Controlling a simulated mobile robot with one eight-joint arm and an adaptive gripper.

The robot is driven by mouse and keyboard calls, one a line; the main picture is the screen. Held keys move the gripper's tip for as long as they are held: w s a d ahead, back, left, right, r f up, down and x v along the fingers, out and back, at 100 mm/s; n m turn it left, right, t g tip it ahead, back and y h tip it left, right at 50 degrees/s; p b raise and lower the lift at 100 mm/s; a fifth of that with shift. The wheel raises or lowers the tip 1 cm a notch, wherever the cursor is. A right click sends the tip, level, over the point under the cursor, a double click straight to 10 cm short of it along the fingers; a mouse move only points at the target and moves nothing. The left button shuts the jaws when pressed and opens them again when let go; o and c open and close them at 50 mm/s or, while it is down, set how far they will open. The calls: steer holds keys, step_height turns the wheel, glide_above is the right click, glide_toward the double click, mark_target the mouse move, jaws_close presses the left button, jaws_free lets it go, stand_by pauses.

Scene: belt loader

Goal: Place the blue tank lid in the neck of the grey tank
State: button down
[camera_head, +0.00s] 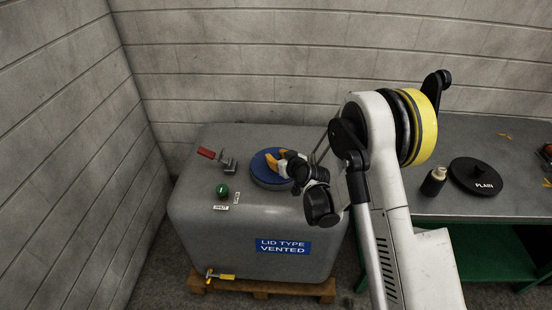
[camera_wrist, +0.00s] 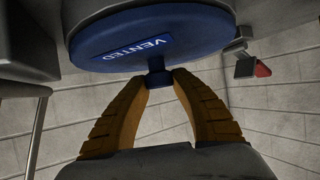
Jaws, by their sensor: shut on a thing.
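The blue tank lid (camera_head: 267,177), a round disc marked VENTED in the wrist view (camera_wrist: 150,30), is over the top of the grey tank (camera_head: 240,222). My gripper (camera_head: 283,161) has its yellow fingers closed on the small blue knob of the lid; the fingers also show in the wrist view (camera_wrist: 160,85). The neck of the tank is hidden under the lid. I cannot tell whether the lid rests in it or is held just above. The lid looks about level.
The tank carries a LID TYPE VENTED sign (camera_head: 283,246). A black lid marked PLAIN (camera_head: 478,177) and a small bottle (camera_head: 434,181) are on the bench (camera_head: 500,138) at right.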

steer(key=shift+f, duration=0.1)
steer(key=c, duration=1.1)
jaws_free()
steer(key=shift+c, duration=0.2)
steer(key=shift+s+d+r, duration=0.1)
steer(key=shift+s+r, duration=0.05)
steer(key=shift+r, duration=0.1)
steer(key=s+d+r+m+g+h, duration=0.1)
steer(key=s+d+r, duration=0.5)
steer(key=s+r, duration=0.35)
steer(key=s+d+r+m+g+h, duration=0.1)
steer(key=s+d+r+h, duration=0.1)
steer(key=s+d+r, duration=0.65)
steer(key=s+d+r+m+g+h, duration=0.1)
steer(key=s+d, duration=0.2)
steer(key=s, duration=0.7)
steer(key=s+d+r+m+g+h, duration=0.1)
steer(key=s+d+m+h, duration=0.1)
steer(key=s, duration=0.8)
steer(key=shift+s+d+r+m, duration=0.15)
steer(key=shift+s+d+m, duration=0.15)
steer(key=shift+d, duration=0.6)
